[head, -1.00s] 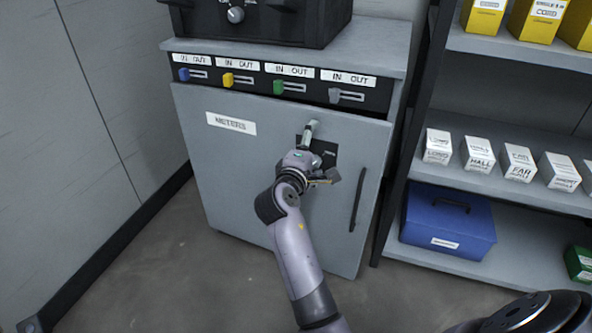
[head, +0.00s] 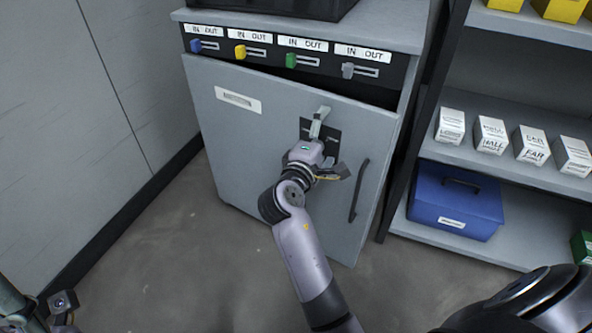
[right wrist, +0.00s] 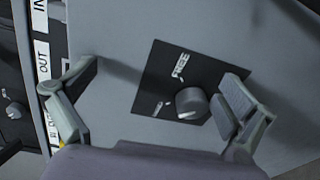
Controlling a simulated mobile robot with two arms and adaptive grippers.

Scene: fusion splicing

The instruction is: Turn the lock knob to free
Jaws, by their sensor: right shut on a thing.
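The lock knob (right wrist: 192,104) is a small dark grey knob with a pale mark at its lower left. It sits on a black plate (right wrist: 150,92) on the grey cabinet door (head: 250,150). The word FREE is printed above the knob in the right wrist view; a smaller label to its left is unreadable. In the head view the gripper (head: 326,142) hides the knob. Part of my left arm's end shows at the bottom left.
The door has a handle (head: 358,190) right of the plate and appears slightly ajar. Coloured sliders (head: 240,51) marked IN and OUT line the panel above. A shelf at right holds white boxes (head: 491,134) and a blue case (head: 455,205). The floor at left is clear.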

